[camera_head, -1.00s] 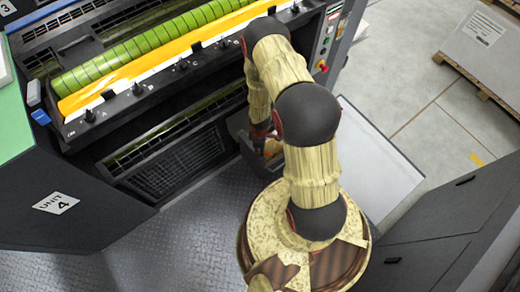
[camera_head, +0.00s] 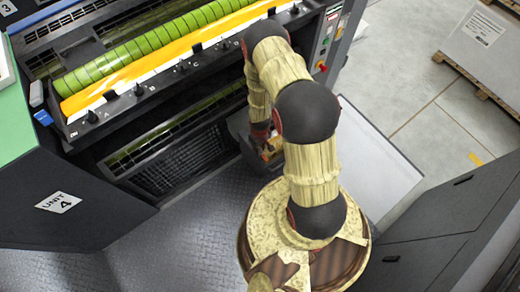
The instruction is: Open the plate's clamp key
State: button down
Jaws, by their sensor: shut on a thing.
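The press unit (camera_head: 130,125) fills the left and middle. A row of black clamp keys runs along its front rail, among them one near the letter A (camera_head: 92,116), one further right (camera_head: 138,89) and one near the letter C (camera_head: 182,65). Above them lies an orange and white plate edge (camera_head: 150,64) under a green roller (camera_head: 150,45). My gripper (camera_head: 270,150) is low at the unit's right front, below the key rail and partly hidden by my arm. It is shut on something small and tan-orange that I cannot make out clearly.
A dark open box (camera_head: 243,133) stands beside my gripper. A red button (camera_head: 321,66) is on the control panel at the unit's right end. A pale board (camera_head: 375,165) lies right of my arm. A dark cabinet (camera_head: 440,240) stands at lower right. Tread-plate floor (camera_head: 190,235) is clear in front.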

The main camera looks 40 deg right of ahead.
dwell(0.4)
jog(key=c, duration=1.8)
grip_release()
jog(key=shift+c, duration=0.2)
jog(key=shift+o, duration=0.2)
notch_tip(320, 180, up, 12)
